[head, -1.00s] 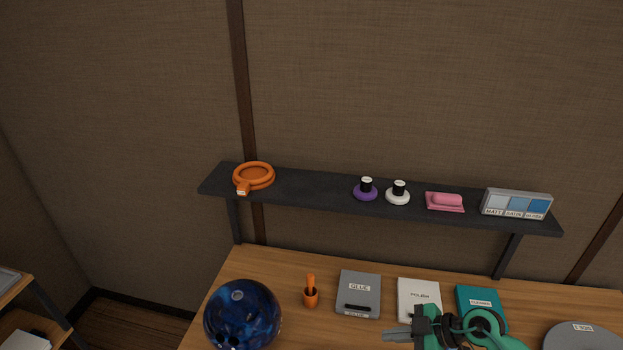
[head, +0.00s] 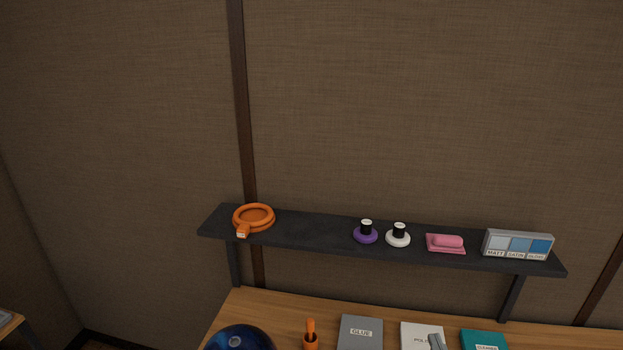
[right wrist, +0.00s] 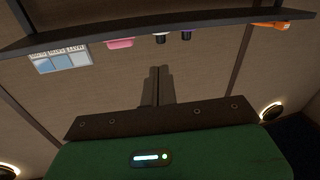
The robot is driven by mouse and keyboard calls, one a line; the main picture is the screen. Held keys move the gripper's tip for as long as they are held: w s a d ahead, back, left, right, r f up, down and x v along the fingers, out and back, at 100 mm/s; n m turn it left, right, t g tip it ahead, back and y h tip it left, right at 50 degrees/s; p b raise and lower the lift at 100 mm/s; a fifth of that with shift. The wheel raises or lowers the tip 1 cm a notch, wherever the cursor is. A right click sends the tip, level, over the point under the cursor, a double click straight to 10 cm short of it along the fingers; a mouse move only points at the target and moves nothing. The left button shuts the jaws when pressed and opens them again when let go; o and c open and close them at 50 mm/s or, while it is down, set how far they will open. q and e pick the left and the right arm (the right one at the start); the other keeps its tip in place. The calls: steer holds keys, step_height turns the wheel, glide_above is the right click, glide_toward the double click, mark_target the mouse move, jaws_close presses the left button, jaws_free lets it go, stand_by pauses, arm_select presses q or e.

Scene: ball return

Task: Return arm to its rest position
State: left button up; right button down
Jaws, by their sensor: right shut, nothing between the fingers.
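My right gripper (head: 436,342) shows only as a grey fingertip at the bottom edge of the head view, in front of the white polish box (head: 418,330). In the right wrist view my right gripper (right wrist: 160,74) has its two fingers together, with nothing between them. The rest of the right arm is outside the head view. My left gripper is in neither view.
A dark shelf (head: 310,236) holds an orange ring-shaped item (head: 254,217), purple and white knobbed items, a pink block (head: 445,243) and a sample card (head: 517,245). Below, the wooden bench (head: 280,310) bears a blue ball (head: 240,338), an orange holder and several boxes.

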steer(key=s+d+f+m+g+h, duration=0.2)
steer(key=s+d+f+g+h, duration=0.1)
steer(key=s+f+g, duration=0.6)
steer(key=s+a+f+n+g+y, duration=0.1)
steer(key=s+a+f+g+y, duration=0.15)
steer(key=s, duration=0.45)
steer(key=s+a+f+n+g+y, duration=0.1)
steer(key=s+a+f+g, duration=0.25)
steer(key=s, duration=0.35)
step_height(320, 180, down, 34)
steer(key=d+g+b, duration=0.1)
steer(key=b, duration=0.2)
steer(key=s+d+f+b, duration=0.1)
steer(key=s+f, duration=0.8)
steer(key=f, duration=0.1)
steer(key=s+d+f+g, duration=0.1)
steer(key=s+d+f, duration=0.1)
steer(key=s+f, duration=0.8)
steer(key=shift+s+d+f+n+h+b, duration=0.25)
steer(key=shift+d+f+n+h+b, duration=0.05)
steer(key=shift+f+n+h+b, duration=0.15)
